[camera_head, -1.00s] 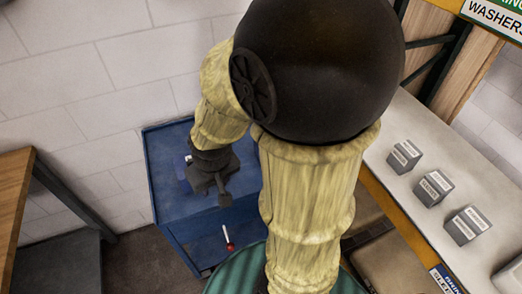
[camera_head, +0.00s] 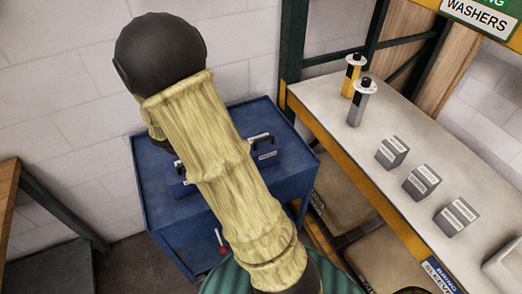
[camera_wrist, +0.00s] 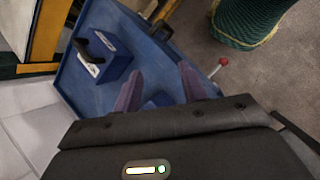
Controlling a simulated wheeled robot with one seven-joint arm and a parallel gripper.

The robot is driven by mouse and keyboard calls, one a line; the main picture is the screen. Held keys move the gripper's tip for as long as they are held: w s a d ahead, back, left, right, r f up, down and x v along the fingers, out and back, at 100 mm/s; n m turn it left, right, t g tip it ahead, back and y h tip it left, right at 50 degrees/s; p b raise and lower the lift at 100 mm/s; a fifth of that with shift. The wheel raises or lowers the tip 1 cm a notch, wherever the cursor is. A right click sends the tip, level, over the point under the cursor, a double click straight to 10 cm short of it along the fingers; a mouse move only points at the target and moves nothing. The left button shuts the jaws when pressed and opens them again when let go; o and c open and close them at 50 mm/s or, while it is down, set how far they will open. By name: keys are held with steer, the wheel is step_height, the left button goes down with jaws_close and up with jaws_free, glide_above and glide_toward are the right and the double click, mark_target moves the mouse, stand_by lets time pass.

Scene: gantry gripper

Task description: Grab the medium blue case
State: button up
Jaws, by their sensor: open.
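A blue case with a black handle and white label (camera_head: 264,151) stands on the blue cart (camera_head: 292,166) right of my arm. It also shows in the wrist view (camera_wrist: 112,66), left of the fingers. A second blue piece (camera_head: 177,188) with a white label shows at my arm's left edge, mostly hidden. In the wrist view, a blue shape (camera_wrist: 158,101) lies between the fingers, mostly hidden. I cannot tell which case is the medium one. My gripper (camera_wrist: 160,72) is open over the cart top, with nothing seen held; my arm hides it in the head view.
A workbench (camera_head: 325,113) on the right holds several small grey boxes (camera_head: 421,182) and two upright cylinders, one grey (camera_head: 361,103) and one yellow-black (camera_head: 352,76). A red-tipped lever (camera_head: 222,246) stands at the cart's front. A wooden table (camera_head: 9,196) is at the left.

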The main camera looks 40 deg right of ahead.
steer(key=w+d+n+h, duration=0.6)
steer(key=w+h, duration=0.1)
steer(key=w, duration=0.2)
steer(key=shift+f+h, duration=0.3)
steer(key=shift+f, duration=0.1)
steer(key=shift+w+d, duration=0.1)
steer(key=shift+d, duration=0.05)
